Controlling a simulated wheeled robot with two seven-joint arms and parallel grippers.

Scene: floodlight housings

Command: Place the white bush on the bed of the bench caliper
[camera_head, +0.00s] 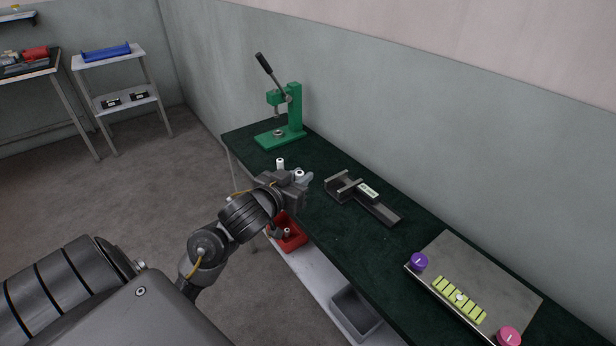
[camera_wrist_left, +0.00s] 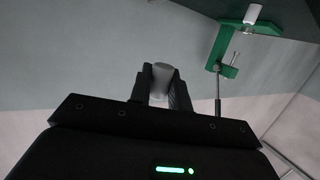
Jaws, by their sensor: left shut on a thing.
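My left gripper (camera_head: 302,177) is shut on a white bush (camera_head: 299,173) above the dark green bench top. The same bush shows between the two fingers in the left wrist view (camera_wrist_left: 162,75). The bench caliper (camera_head: 378,207), dark grey with a small pale display, lies on the bench to the right of the gripper, apart from it. Its bed (camera_head: 345,184) looks empty. A second white bush (camera_head: 280,162) stands on the bench just behind the gripper and also shows in the wrist view (camera_wrist_left: 256,13). My right gripper is not in view.
A green lever press (camera_head: 294,112) stands at the bench's far end. A grey plate (camera_head: 482,272) with purple and pink knobs lies at the near right. A red bin (camera_head: 293,240) and a grey bin (camera_head: 355,312) sit lower, along the front. The bench between gripper and caliper is clear.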

